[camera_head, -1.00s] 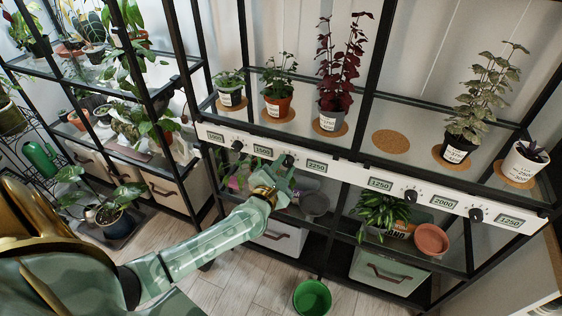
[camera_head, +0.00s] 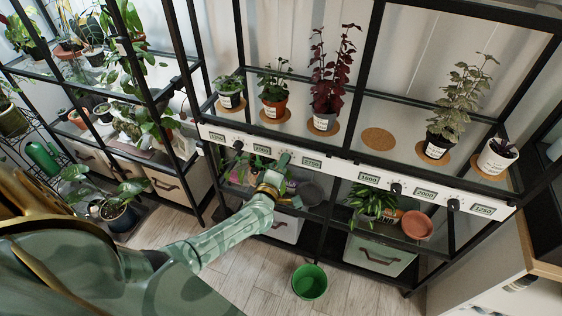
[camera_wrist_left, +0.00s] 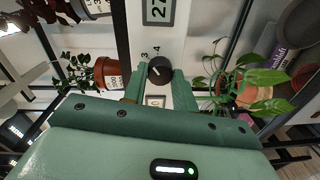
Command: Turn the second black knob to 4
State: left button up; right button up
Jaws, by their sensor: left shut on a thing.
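A white strip (camera_head: 340,174) with black knobs and small number displays runs along the shelf's front edge. My left gripper (camera_head: 280,163) reaches up to the second knob from the left and mostly covers it in the head view. In the left wrist view the black second knob (camera_wrist_left: 159,69) sits between the two green fingers of my left gripper (camera_wrist_left: 160,76), which are shut on it. The numbers 3 and 4 show beside the knob. Its pointer mark is too small to read surely. My right gripper is not in view.
Other black knobs are at the far left (camera_head: 238,145) and to the right (camera_head: 396,188). Potted plants stand on cork mats above the strip. A hanging green plant (camera_head: 372,203) is on the lower shelf, and a green bucket (camera_head: 309,281) stands on the floor.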

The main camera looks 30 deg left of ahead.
pick_arm(q)
jog(key=m+p, duration=0.1)
jog(key=m, duration=0.3)
jog(key=shift+d+m+p, duration=0.1)
jog(key=shift+m+p, duration=0.2)
jog(key=shift+f, duration=0.1)
dwell(0.4)
jog(key=o, duration=1)
jog(key=shift+c, duration=0.2)
jog(key=shift+s, duration=0.1)
jog(key=f+p+v, duration=0.1)
jog(key=p+v, duration=0.2)
jog(key=v, duration=1.3)
jog(key=shift+d+r+p, duration=0.15)
jog(key=shift+r+p, duration=0.2)
jog(key=shift+r, duration=0.05)
